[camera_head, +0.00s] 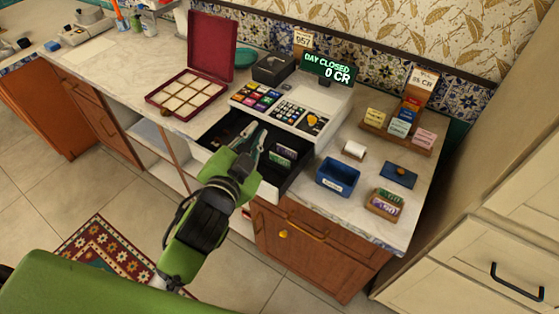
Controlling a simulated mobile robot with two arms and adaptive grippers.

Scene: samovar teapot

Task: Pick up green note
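A cash register (290,113) stands on the counter with its black drawer (229,127) pulled open. Small green and purple notes (284,153) stand in the right part of the drawer. A small wooden holder (385,205) at the right of the counter also has a greenish and a purple piece in it. My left gripper (256,134) is over the open drawer, just left of the notes there, with its fingers apart and nothing seen between them. It hides part of the drawer. My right gripper is not in view.
A blue bin (337,177), a white roll (354,151) and a dark blue pad (398,175) lie right of the register. A stepped card rack (397,133) stands behind them. An open red box (188,95) sits left. Cabinets (316,247) are below.

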